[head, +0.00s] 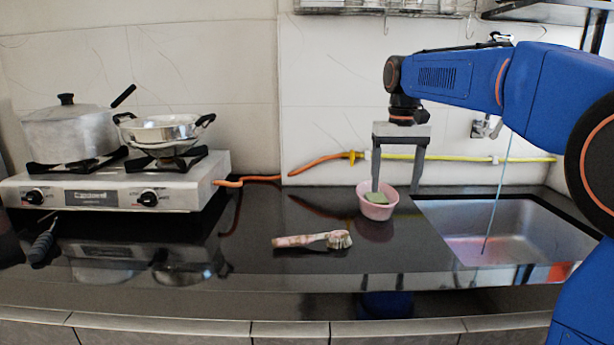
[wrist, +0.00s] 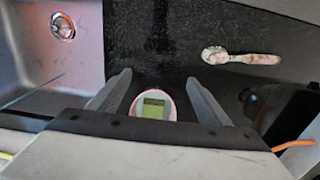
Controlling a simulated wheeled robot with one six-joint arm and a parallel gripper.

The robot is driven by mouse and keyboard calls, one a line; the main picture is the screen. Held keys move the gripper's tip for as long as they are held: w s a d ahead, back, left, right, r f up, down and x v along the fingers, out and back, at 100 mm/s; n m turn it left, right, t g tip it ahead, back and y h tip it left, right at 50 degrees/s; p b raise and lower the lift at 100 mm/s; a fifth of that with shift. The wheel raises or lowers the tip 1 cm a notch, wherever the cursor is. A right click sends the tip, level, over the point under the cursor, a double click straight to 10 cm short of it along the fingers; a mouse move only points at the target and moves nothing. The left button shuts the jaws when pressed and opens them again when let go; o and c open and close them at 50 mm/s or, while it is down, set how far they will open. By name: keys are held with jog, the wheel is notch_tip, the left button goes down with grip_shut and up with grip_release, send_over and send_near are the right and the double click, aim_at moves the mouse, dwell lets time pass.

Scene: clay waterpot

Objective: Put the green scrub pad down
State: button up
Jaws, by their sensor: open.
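The green scrub pad (head: 376,198) lies in the small pink bowl (head: 378,211) on the black counter, left of the sink. My gripper (head: 396,188) is open above the bowl, pointing down. The lower part of the pad is hidden by the bowl's wall.
A brush (head: 313,240) lies on the counter in front and to the left of the bowl. The steel sink (head: 510,225) is to the right. A gas stove (head: 120,190) with a pot and a pan stands at left. A hose (head: 450,157) runs along the wall.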

jog(key=s+d+f+t, duration=0.1)
jog(key=s+f, duration=0.1)
jog(key=s, duration=0.4)
jog(key=s+d+f, duration=0.2)
jog(key=s, duration=0.4)
jog(key=s+d+f+t, duration=0.1)
jog(key=s+f, duration=0.2)
jog(key=s, duration=0.3)
jog(key=shift+s+d+t, duration=0.3)
jog(key=shift+s+d, duration=0.1)
jog(key=s+d+f+t, duration=0.2)
jog(key=s+f, duration=1.1)
jog(key=s, duration=0.1)
jog(key=shift+f, duration=0.25)
